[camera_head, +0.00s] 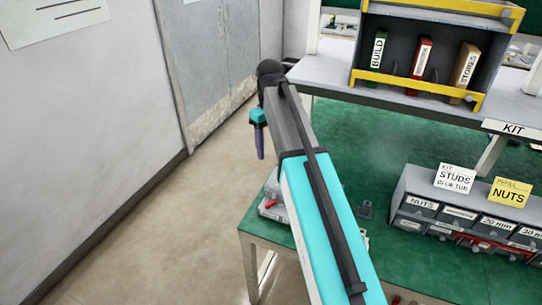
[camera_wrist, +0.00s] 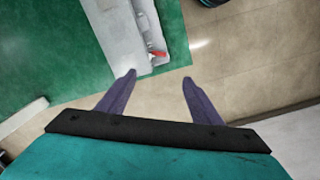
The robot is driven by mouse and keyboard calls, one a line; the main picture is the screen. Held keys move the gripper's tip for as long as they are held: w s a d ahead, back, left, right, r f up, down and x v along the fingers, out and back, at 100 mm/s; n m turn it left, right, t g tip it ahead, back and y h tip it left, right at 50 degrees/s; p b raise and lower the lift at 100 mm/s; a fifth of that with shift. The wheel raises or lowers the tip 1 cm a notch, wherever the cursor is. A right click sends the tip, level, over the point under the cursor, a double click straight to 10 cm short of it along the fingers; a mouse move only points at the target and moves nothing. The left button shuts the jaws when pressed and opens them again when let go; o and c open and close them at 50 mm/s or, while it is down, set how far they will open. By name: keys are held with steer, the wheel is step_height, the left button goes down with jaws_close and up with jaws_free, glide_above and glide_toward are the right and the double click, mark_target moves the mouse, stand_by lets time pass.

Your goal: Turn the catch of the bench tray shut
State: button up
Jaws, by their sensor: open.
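The bench tray (camera_wrist: 118,28) is a pale grey, long shape near the edge of the green bench in the wrist view. A small red catch (camera_wrist: 157,54) sits near its end, slightly tilted; I cannot tell whether it is open or shut. In the head view the tray (camera_head: 272,212) shows at the bench's left edge, partly hidden by my arm. My gripper (camera_wrist: 159,76) is open and empty, its two purple fingers apart. In the wrist view the catch shows just beyond and between the fingertips. In the head view my gripper (camera_head: 260,150) is over the floor side, left of the bench.
The green bench (camera_head: 390,150) carries a grey drawer unit (camera_head: 465,215) with label cards at the right. A raised shelf (camera_head: 400,100) holds a rack (camera_head: 425,50) with several binders. Open floor (camera_head: 175,220) lies left of the bench, with grey doors (camera_head: 205,60) behind.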

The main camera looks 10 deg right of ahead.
steer(key=shift+r+b, duration=0.35)
steer(key=shift+r, duration=1.25)
